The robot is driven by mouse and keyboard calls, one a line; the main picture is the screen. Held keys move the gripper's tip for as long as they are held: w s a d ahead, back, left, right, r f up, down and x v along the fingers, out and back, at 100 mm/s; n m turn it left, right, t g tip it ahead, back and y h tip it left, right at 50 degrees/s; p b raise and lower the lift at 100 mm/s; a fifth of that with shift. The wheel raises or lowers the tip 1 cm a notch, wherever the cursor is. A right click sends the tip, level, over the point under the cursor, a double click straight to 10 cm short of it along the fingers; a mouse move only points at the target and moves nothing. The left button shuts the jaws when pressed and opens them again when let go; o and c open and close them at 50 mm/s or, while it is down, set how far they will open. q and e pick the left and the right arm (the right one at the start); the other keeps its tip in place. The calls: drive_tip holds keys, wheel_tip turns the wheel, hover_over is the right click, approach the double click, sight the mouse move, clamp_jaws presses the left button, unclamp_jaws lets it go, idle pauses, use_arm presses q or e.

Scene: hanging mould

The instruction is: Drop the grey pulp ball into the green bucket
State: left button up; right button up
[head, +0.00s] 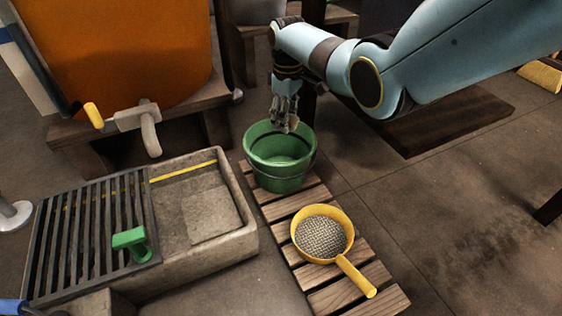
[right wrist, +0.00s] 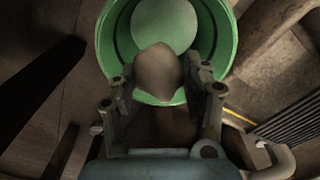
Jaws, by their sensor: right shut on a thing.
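The green bucket (head: 280,160) stands upright on a slatted wooden board in the head view, its open mouth facing up. My right gripper (head: 285,122) points down over the bucket's far rim area. In the right wrist view the right gripper (right wrist: 160,88) is shut on the grey pulp ball (right wrist: 158,70), with one finger on each side. The ball is lumpy and grey-brown, and it overlaps the bucket's opening (right wrist: 226,40) in that view. In the head view the fingers mostly hide the ball. My left gripper is not in view.
A yellow sieve (head: 345,214) lies on the slatted board (head: 334,298) in front of the bucket. A stone trough (head: 240,242) with a black grate (head: 75,240) and a green scraper-like tool (head: 132,241) is at left. An orange vat with a tap (head: 150,130) stands behind. Floor at right is mostly clear.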

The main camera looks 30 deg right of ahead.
drive_tip(key=o, duration=1.3)
drive_tip(key=shift+c, duration=0.2)
wheel_tip(320, 180, up, 12)
